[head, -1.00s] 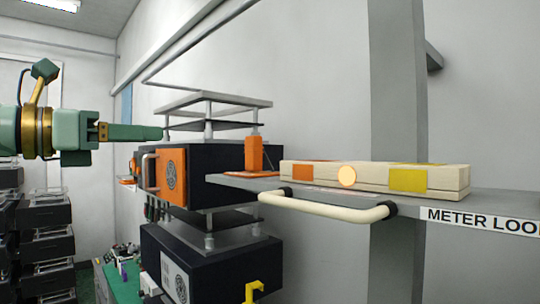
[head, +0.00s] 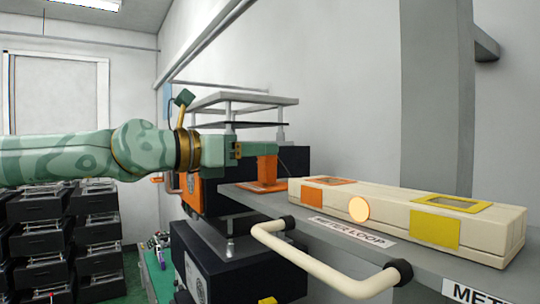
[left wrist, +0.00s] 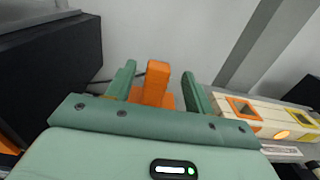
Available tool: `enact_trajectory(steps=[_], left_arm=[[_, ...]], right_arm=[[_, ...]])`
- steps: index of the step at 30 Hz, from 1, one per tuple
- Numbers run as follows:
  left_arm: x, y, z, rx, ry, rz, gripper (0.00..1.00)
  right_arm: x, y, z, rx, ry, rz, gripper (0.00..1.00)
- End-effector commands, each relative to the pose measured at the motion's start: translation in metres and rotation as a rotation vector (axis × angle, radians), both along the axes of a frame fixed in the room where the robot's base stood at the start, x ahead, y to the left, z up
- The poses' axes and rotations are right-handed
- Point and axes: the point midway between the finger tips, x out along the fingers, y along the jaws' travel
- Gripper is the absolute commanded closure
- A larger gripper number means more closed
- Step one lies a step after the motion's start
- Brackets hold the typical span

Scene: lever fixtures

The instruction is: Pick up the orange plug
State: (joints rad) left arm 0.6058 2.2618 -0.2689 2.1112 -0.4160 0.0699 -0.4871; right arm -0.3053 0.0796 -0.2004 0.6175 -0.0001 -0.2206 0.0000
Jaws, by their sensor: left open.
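The orange plug (head: 266,170) stands upright on an orange base at the far left end of the grey shelf. My left gripper (head: 268,149) reaches in from the left at the height of the plug's top, and a green finger hides part of it. In the left wrist view the plug (left wrist: 155,84) stands between the two spread fingers of the open left gripper (left wrist: 158,76), with a gap showing on both sides. The plug's lower part is partly hidden by the gripper body. My right gripper is not in view.
A cream box (head: 440,215) with an orange and a yellow window and a round lit button lies on the shelf, right of the plug. A cream handle (head: 320,265) sticks out from the shelf's front. Dark equipment with a grey rack (head: 240,100) stands behind the gripper.

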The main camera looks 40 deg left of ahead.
Motion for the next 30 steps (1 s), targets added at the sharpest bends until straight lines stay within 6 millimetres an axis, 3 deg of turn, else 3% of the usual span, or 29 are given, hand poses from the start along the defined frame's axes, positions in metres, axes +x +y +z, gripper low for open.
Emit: enact_trajectory(steps=[4,9,13,22,23,28,30], left_arm=[[0.009,-0.003,0.001,-0.001,0.001,-0.001,0.47],[0.034,-0.008,-0.001,-0.002,0.005,-0.001,0.47],[0.048,-0.012,-0.002,0.001,0.002,-0.001,0.47],[0.054,-0.013,-0.004,-0.001,-0.002,0.0,0.47],[0.054,-0.013,-0.004,-0.001,-0.002,0.0,0.5],[0.053,-0.013,-0.004,0.0,-0.002,0.0,0.96],[0.053,-0.013,-0.004,0.0,-0.002,0.0,0.96]], right_arm=[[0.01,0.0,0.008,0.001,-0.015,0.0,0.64],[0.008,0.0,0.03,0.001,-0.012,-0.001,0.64],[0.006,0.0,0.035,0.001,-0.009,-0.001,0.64],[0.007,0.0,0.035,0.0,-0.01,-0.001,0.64],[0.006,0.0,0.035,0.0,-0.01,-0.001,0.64],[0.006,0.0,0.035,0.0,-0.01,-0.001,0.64],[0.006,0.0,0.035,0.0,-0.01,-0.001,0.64]])
